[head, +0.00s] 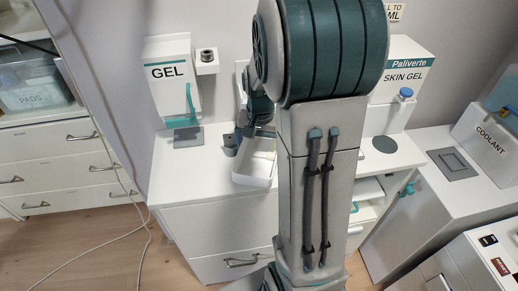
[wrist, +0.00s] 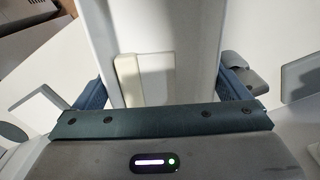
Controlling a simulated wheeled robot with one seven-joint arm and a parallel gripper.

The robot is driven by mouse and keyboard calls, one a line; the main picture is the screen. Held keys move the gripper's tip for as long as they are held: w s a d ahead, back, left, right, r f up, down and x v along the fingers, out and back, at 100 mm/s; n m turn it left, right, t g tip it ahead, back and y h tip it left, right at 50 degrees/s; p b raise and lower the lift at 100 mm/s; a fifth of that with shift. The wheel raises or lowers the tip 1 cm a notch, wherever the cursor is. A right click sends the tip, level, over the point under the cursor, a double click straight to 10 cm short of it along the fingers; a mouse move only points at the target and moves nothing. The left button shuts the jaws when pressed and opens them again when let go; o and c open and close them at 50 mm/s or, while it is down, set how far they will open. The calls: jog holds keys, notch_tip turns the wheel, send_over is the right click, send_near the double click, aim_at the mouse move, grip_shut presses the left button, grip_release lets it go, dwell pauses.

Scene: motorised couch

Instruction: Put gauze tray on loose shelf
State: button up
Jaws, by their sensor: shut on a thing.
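A white open tray (head: 252,180), which looks like the gauze tray, is at the front edge of the white counter. Whether it rests on the counter or hangs just above it cannot be told. My gripper (head: 245,132) is at the tray's back part, partly hidden by my arm. In the wrist view the white tray (wrist: 190,50) lies between the two dark fingers, which are shut on it. A cream block (wrist: 145,80) shows against it. A white shelf board (head: 368,189) shows in an open cabinet bay right of my arm; whether it is the loose shelf is unclear.
A GEL dispenser (head: 171,78) stands on the left of the counter and a SKIN GEL box (head: 402,75) on the right. A COOLANT box (head: 490,132) sits on the right-hand cabinet. My arm hides the middle. A cable (head: 138,210) trails on the floor at left.

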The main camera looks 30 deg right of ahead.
aim_at(260, 151)
jog(key=shift+w, duration=0.2)
jog(key=shift+f, duration=1.7)
jog(key=shift+f, duration=0.1)
jog(key=shift+f, duration=0.15)
jog(key=o, duration=0.7)
